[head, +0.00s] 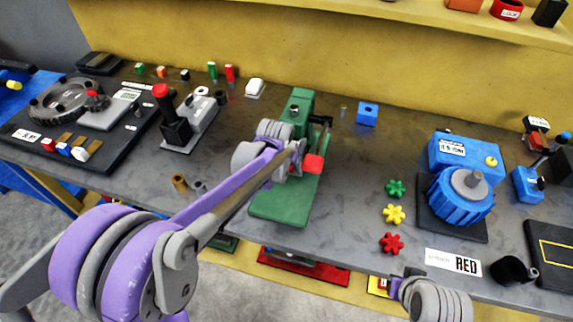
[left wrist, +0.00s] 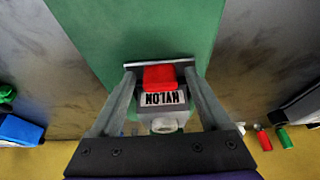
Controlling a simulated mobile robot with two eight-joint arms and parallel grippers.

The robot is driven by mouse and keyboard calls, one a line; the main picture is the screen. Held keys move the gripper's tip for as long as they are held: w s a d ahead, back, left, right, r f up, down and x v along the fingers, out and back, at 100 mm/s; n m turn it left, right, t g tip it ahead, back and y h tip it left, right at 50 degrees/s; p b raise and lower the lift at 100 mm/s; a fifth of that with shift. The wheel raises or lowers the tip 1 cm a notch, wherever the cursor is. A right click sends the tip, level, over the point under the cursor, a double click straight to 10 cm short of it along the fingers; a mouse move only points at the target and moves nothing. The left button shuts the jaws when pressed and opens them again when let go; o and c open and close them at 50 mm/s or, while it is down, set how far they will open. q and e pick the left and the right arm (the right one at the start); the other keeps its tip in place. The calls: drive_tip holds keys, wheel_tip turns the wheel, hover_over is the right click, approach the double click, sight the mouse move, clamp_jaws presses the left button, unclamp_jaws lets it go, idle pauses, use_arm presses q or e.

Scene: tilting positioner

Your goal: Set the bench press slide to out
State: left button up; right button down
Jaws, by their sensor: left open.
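The green bench press (head: 284,206) stands mid-table with an upright green column at its back. A red block (head: 313,164) sits at the press and shows in the left wrist view (left wrist: 160,77), beside a white label reading NYLON (left wrist: 163,98). My left gripper (head: 299,158) reaches in over the press. In the left wrist view its two fingers (left wrist: 160,68) stand on either side of the red block, open. I cannot tell whether they touch it. My arm hides part of the press. My right arm shows at the bottom edge; its gripper (head: 402,282) is too unclear to judge.
Green, yellow and red star knobs (head: 394,214) lie right of the press. A blue motor-like unit (head: 461,195) and a RED card (head: 453,262) stand farther right. A black-and-red lever device (head: 175,120) is at left. A yellow wall closes the back.

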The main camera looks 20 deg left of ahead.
use_arm(q)
clamp_jaws()
idle(0.3)
idle(1.1)
